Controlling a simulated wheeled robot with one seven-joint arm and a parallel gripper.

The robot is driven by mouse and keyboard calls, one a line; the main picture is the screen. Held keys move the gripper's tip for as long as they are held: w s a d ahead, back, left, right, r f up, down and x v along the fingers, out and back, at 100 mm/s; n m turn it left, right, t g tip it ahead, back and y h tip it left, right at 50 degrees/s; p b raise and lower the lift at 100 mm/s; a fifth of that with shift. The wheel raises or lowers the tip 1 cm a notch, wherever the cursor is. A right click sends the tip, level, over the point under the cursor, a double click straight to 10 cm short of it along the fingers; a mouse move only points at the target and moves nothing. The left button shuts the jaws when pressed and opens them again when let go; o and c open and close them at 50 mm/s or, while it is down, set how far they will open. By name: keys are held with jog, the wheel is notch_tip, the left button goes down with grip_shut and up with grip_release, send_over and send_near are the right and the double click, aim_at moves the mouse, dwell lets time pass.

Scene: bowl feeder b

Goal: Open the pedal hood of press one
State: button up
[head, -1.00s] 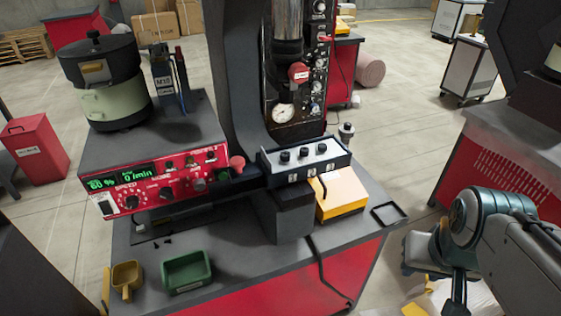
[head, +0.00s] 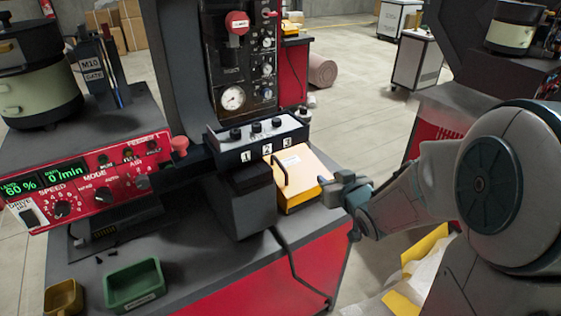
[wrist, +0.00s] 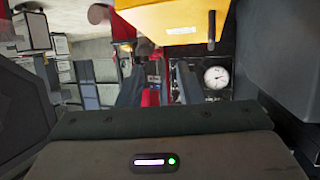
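The pedal hood (head: 302,180) is a yellow box on the press table, right of a dark grey block, with its lid down. A black bar handle (head: 280,172) stands up at its left front side. In the wrist view the hood (wrist: 165,18) shows at the top, with the handle (wrist: 212,28) at its right end. My gripper (head: 335,189) is close to the right side of the hood in the head view. In the wrist view its two dark fingers (wrist: 159,80) stand apart with nothing held between them. Whether it touches the hood cannot be told.
A control box with three black knobs (head: 262,137) sits behind the hood. A black cable (head: 290,255) runs down the table front. Open floor lies right of the table.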

aim_at(278, 160)
jog(key=a+f+n+t+y+b, duration=0.1)
jog(key=a+f+y+b, duration=0.25)
jog(key=a+y, duration=0.3)
jog(key=x, duration=0.4)
jog(key=p+x, duration=0.1)
jog(key=x, duration=0.8)
jog(key=shift+w+d+r+p, duration=0.15)
jog(key=shift+w+d+p, duration=0.1)
jog(key=shift+w+p, duration=0.15)
grip_shut()
